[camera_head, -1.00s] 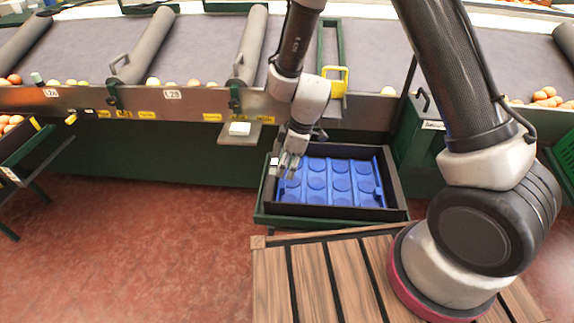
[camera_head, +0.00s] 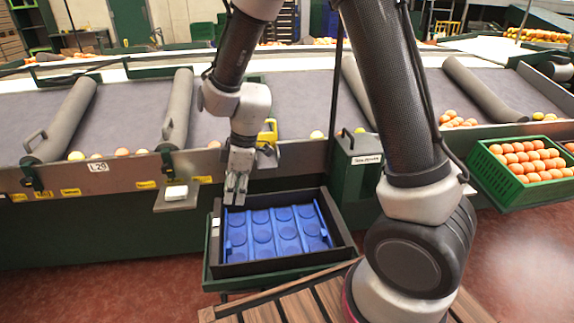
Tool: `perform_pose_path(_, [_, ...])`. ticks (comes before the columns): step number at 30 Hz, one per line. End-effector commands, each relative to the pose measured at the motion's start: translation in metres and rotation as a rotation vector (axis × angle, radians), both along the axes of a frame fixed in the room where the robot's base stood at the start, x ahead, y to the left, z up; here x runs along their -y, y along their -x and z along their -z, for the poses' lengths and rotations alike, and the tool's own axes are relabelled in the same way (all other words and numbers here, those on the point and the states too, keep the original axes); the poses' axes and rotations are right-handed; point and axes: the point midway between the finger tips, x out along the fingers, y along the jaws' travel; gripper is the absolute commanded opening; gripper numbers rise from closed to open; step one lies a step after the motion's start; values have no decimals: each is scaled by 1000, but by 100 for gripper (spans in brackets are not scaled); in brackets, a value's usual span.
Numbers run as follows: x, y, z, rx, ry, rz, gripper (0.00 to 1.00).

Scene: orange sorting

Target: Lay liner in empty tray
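A blue liner (camera_head: 287,231) with round cup hollows lies in a dark tray (camera_head: 345,247) on a green stand in front of the conveyor. It looks roughly flat, within the tray's walls. My gripper (camera_head: 236,203) points down at the tray's back left corner, by the liner's back left edge. Its fingertips look a little apart with nothing seen between them. It appears to be above the liner and not holding it, though the exact height is hard to tell.
A green crate (camera_head: 515,168) full of oranges stands at the right. The conveyor (camera_head: 130,120) with grey rollers and a few fruits runs behind the tray. A green box (camera_head: 357,165) stands right of the tray. A slatted wooden surface (camera_head: 290,308) is in front.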

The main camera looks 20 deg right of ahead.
Motion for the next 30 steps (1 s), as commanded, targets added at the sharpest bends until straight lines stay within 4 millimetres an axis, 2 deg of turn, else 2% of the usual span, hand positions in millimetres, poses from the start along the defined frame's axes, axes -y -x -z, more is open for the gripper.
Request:
perform_pose_path(2, [1,0,-1,0,0,3,35])
perform_pose_path(5, [9,-1,-15,6,-5,41,35])
perform_pose_path(8, [35,2,-49,14,-14,151,35])
perform_pose_path(11, [77,15,-96,25,-24,328,35])
perform_pose_path(15, [142,52,-155,45,-30,620,35])
perform_pose_path(18, [185,88,-185,63,-34,835,35])
perform_pose_path(21, [219,124,-204,88,-40,1037,35])
perform_pose_path(25, [249,163,-217,116,-48,1240,35])
perform_pose_path(27, [258,176,-219,127,-51,1313,35])
perform_pose_path(30, [265,187,-221,135,-55,1370,35])
